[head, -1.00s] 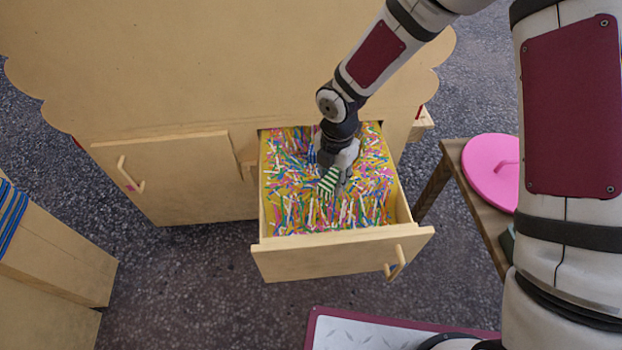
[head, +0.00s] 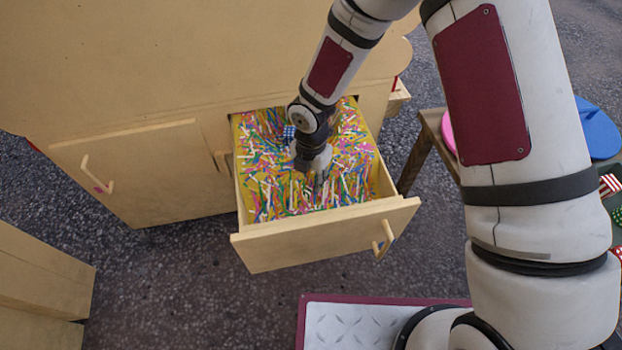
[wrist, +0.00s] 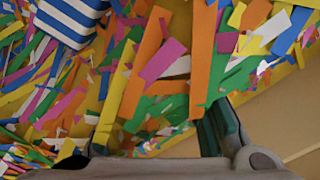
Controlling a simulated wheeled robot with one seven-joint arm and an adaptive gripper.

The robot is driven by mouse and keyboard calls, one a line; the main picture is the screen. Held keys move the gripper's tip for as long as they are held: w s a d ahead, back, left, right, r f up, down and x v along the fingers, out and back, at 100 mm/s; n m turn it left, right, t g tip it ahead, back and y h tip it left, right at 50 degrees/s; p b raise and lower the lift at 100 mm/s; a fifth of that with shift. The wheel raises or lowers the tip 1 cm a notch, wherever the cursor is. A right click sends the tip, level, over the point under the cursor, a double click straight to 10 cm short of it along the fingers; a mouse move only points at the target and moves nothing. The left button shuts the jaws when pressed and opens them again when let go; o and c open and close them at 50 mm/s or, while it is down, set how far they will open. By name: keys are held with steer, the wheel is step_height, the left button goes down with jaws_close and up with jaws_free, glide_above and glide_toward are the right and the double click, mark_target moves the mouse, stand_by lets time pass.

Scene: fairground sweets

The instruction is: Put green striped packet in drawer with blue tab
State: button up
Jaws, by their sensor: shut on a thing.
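The drawer (head: 325,238) stands pulled out, filled with coloured paper shreds; a small blue mark (head: 376,246) shows by its handle. My gripper (head: 312,178) reaches down into the shreds near the drawer's middle. In the wrist view its fingers (wrist: 157,130) stand apart at the bottom, low among the shreds. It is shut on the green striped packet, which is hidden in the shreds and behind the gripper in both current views. A blue-and-white striped packet (wrist: 72,18) lies in the shreds, behind my gripper in the head view (head: 289,132).
A closed door (head: 130,172) with a pink-tabbed handle is left of the drawer. A wooden table (head: 432,125) at the right bears a pink lid (head: 448,131), a blue lid (head: 597,128) and striped packets (head: 609,185). The drawer's walls and front surround my gripper.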

mark_target(311, 180)
steer(key=shift+f, duration=0.15)
steer(key=o, duration=1.2)
step_height(311, 180, up, 12)
steer(key=p, duration=0.5)
steer(key=shift+r, duration=0.2)
